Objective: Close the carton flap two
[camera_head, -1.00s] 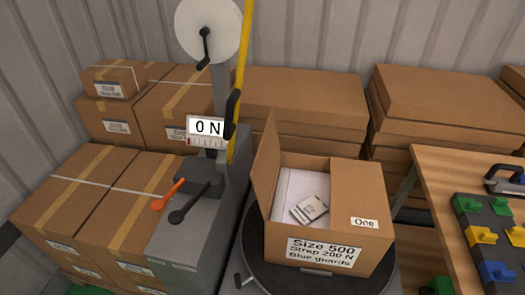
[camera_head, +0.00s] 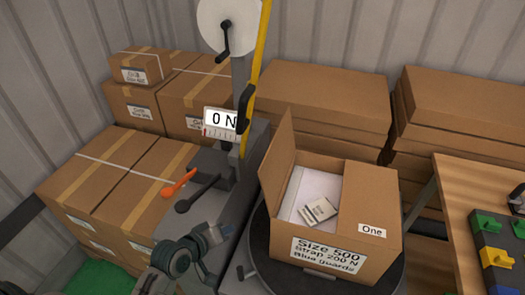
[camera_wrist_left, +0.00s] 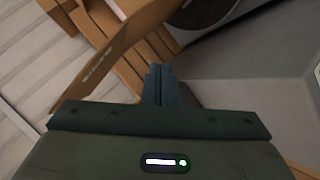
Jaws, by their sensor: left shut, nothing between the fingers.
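The open carton (camera_head: 320,256) sits on a round dark turntable (camera_head: 258,240). Its right flap (camera_head: 370,192), marked "One", lies flat over the right part of the opening. Its left flap (camera_head: 277,160) stands upright; no marking shows on it in the head view. My left gripper (camera_head: 224,231) is at the bottom, left of the carton and apart from it. In the left wrist view my left gripper (camera_wrist_left: 160,72) has its fingers together and empty, with a brown cardboard panel (camera_wrist_left: 112,52) beyond. My right gripper is out of view.
A small grey-white item (camera_head: 318,211) lies inside the carton. Stacked boxes (camera_head: 320,110) fill the back. A wooden table (camera_head: 462,190) with coloured clips is at right.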

